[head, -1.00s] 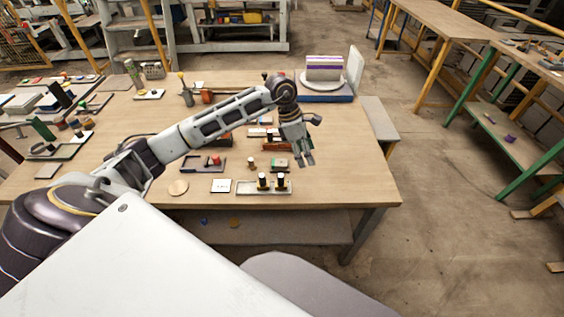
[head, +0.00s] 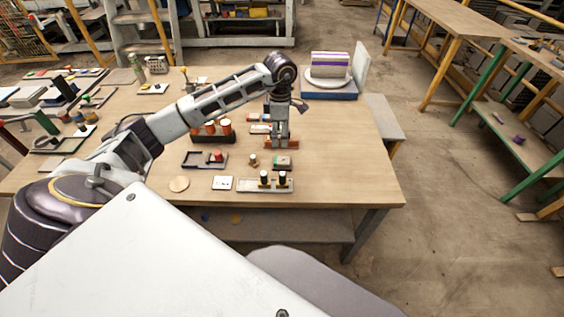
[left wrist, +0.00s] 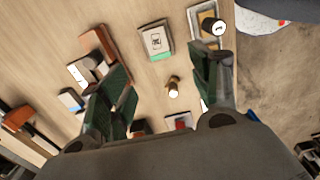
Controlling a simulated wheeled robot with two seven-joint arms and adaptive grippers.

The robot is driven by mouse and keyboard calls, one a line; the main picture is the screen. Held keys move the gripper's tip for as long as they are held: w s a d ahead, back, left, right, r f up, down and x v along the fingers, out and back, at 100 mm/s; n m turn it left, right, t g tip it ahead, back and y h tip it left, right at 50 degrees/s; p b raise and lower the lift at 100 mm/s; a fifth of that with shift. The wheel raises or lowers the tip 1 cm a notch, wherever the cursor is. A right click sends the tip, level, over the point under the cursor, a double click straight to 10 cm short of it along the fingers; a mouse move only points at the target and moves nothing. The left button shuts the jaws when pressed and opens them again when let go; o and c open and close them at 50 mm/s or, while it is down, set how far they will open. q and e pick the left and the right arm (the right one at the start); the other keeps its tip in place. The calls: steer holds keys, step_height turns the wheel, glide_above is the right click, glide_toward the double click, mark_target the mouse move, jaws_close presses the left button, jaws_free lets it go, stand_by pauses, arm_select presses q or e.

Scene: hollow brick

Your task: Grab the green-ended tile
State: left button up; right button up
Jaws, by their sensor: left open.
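The green-ended tile (head: 282,162) lies on the workbench, just nearer than my left gripper in the head view. In the left wrist view it is a pale block (left wrist: 155,38) with a dark printed mark on its face and a green end (left wrist: 158,56) facing my gripper. My left gripper (head: 276,142) points down over the bench, near a reddish-brown block. Its fingers (left wrist: 158,78) are open with nothing held between them, and the tile lies beyond the gap between them. My right gripper is not in view.
A small wooden peg (head: 253,160) stands beside the tile. The bench right of the tile is clear.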

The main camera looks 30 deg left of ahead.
arm_select(q)
steer(key=f, duration=0.1)
glide_above(281, 161)
step_height(281, 161, down, 5)
steer(key=shift+a+f, duration=0.1)
steer(key=shift+f, duration=0.1)
steer(key=shift+f+p, duration=0.3)
steer(key=shift+f, duration=0.5)
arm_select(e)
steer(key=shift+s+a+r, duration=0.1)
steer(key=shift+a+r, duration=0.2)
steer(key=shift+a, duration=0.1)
arm_select(q)
steer(key=shift+f, duration=0.1)
